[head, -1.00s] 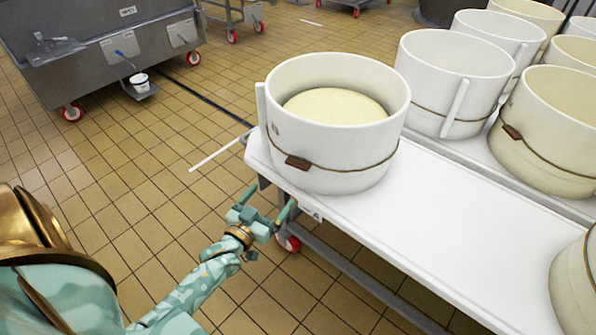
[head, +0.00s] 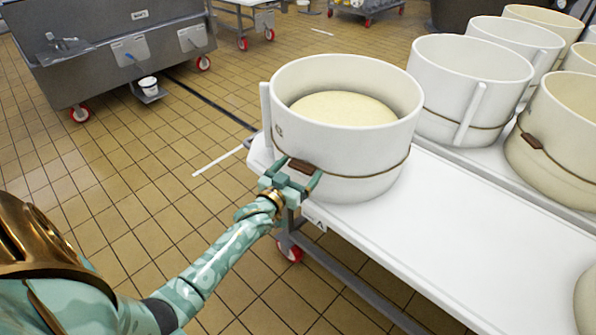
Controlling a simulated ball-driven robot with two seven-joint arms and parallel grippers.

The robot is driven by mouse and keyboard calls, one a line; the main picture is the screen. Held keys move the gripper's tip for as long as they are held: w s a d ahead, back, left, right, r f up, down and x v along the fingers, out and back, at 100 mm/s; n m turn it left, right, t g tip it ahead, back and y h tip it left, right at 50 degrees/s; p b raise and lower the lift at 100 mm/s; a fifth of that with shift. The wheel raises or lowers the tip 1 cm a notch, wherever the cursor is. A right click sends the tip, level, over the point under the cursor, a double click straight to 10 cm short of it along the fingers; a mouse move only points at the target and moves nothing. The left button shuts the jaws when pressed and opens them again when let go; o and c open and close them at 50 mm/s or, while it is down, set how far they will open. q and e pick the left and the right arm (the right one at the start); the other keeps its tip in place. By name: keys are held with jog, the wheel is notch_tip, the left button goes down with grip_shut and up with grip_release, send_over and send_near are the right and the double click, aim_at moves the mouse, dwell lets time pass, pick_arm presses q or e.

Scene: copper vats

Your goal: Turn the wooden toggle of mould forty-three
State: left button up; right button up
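A white round mould (head: 346,145) with pale curd (head: 343,108) in it stands upright on the left end of the white table (head: 430,235). A cord runs around its side and carries a brown wooden toggle (head: 302,167). I cannot read a number on the mould. My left gripper (head: 299,173) is open at the front of the mould, one finger on each side of the toggle as seen here. I cannot tell whether the fingers touch it. My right gripper is not in view.
More white moulds (head: 462,88) stand close together on a second table at the right, one with its own brown toggle (head: 531,140). A steel vat on wheels (head: 115,55) stands at the back left. Tiled floor is clear at left.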

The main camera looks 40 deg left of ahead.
pick_arm(q)
jog(key=c, duration=0.8)
